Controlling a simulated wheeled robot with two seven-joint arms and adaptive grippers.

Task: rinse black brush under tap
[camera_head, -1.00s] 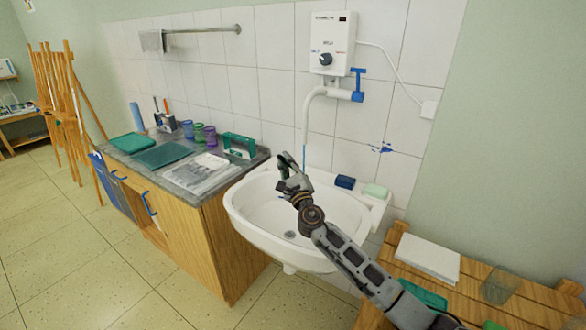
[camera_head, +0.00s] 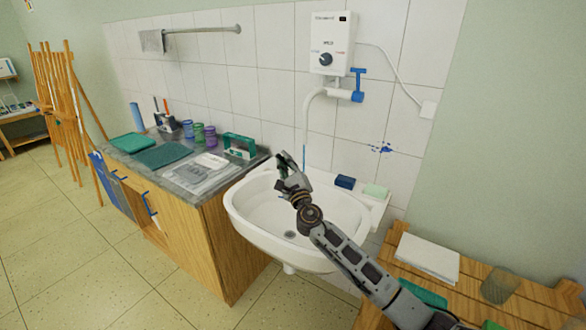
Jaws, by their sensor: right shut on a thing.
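My right gripper (camera_head: 288,172) is above the white sink (camera_head: 335,235), just below the white tap pipe (camera_head: 308,108). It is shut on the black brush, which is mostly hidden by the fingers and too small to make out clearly. A thin bluish vertical streak (camera_head: 305,142) runs down from the pipe's mouth beside the fingertips; it looks like running water. I cannot tell whether it touches the bristles. The blue tap handle (camera_head: 358,85) is at the right of the pipe, under the white water heater (camera_head: 333,43). My left gripper is not in view.
A dark blue block (camera_head: 345,182) and a pale green bar (camera_head: 375,190) lie on the sink's back right edge. The counter (camera_head: 215,190) at left holds cups and cloths. A wooden bench (camera_head: 480,290) with a white stack and a glass stands at right.

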